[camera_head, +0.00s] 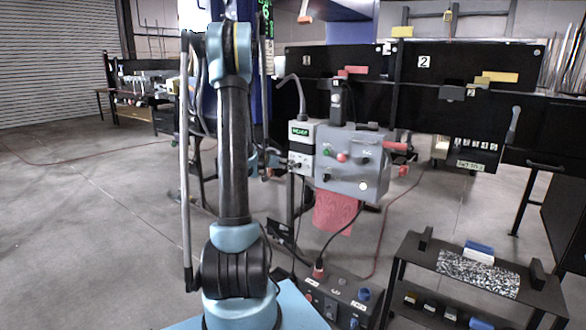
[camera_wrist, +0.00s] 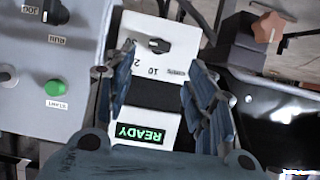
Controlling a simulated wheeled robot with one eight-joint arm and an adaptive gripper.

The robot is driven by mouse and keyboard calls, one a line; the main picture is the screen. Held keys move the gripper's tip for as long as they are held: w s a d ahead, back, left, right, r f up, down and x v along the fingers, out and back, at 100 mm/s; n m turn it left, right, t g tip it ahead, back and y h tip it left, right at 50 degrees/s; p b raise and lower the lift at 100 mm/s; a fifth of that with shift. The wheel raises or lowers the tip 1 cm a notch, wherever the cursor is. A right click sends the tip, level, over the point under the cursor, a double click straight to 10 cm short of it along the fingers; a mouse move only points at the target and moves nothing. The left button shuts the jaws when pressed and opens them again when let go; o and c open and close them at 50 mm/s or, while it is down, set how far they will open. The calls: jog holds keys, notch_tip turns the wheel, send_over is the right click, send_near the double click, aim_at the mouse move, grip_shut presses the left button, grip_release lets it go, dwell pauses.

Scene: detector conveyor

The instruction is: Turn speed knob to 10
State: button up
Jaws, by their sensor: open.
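The speed knob (camera_wrist: 158,45) is a small dark knob on a white control box (camera_wrist: 180,22). In the wrist view it appears upside down, with a "10" and other marks beside it. Its exact setting is too small to tell. The box's green display (camera_wrist: 140,133) reads READY. My gripper (camera_wrist: 158,58) is open, its two blue-grey fingers on either side of the box face, with the knob between and just beyond the tips. I cannot tell whether they touch the box. In the head view the white box (camera_head: 302,132) stands right of my gripper (camera_head: 277,165).
A grey control panel (camera_head: 352,170) with knobs and buttons adjoins the box on the right. Its green button (camera_wrist: 54,88) shows in the wrist view. A lower pedestal panel (camera_head: 338,296) and a black cart (camera_head: 470,250) stand in front. Open floor lies left.

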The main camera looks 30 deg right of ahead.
aim_at(295, 165)
jog(key=x, duration=0.8)
jog(key=shift+w+d+f, duration=0.1)
jog(key=shift+d, duration=0.2)
jog(key=shift+w, duration=0.1)
jog(key=c, duration=1.1)
